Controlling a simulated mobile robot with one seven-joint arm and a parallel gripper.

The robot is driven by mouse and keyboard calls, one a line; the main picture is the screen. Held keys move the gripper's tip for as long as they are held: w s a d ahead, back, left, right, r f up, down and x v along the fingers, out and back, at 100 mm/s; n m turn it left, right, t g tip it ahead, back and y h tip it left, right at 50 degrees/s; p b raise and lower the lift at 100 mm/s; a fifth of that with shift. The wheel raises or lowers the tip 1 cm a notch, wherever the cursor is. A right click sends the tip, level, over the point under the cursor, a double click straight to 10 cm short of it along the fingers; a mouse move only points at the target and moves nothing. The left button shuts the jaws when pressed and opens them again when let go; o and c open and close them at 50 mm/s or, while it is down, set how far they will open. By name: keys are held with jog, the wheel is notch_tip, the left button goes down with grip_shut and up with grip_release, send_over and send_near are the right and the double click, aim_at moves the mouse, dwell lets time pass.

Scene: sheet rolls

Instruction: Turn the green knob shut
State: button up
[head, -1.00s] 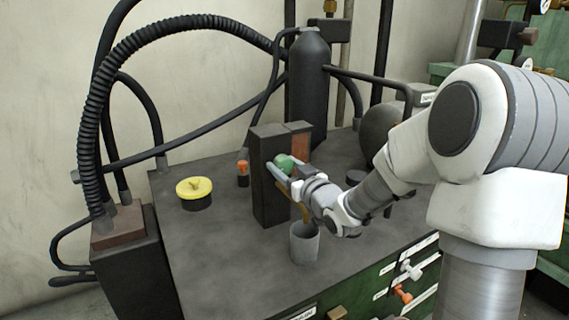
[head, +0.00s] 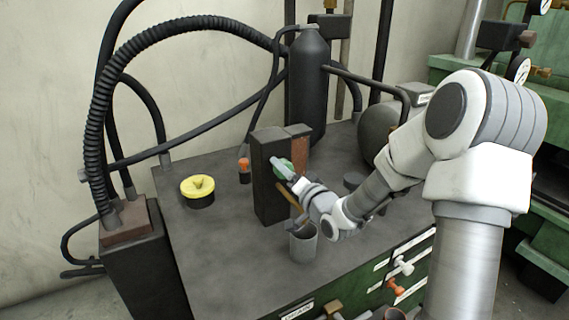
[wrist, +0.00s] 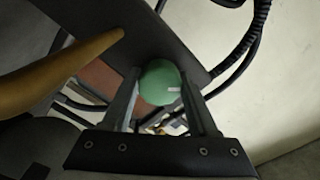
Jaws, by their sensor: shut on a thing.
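The green knob (head: 286,171) is on the front of a dark upright block (head: 268,205) on the grey bench. My gripper (head: 281,168) is at the knob, with one finger across its upper left side. In the wrist view the round green knob (wrist: 158,86) sits between my two fingers (wrist: 160,80), which are shut on it from both sides. A short white mark shows on the knob's right side. The knob's stem is hidden.
A yellow-topped knob (head: 197,188) and a small orange-topped one (head: 244,164) stand to the left. A dark cylinder (head: 308,85) stands behind. Hoses arch over the left side.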

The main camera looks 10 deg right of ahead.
jog(key=m+p, duration=0.1)
jog(key=m, duration=0.1)
jog(key=m+p, duration=0.2)
jog(key=m, duration=0.1)
jog(key=shift+r+m+p, duration=0.2)
jog(key=shift+m+p, duration=0.1)
jog(key=shift+f+m+p, duration=0.1)
jog(key=shift+m+p, duration=1)
jog(key=shift+m, duration=0.9)
jog(key=o, duration=1.4)
jog(key=shift+c, duration=0.2)
jog(key=shift+f, duration=0.1)
jog(key=p+v, duration=0.8)
jog(key=v, duration=0.9)
jog(key=shift+s, duration=0.15)
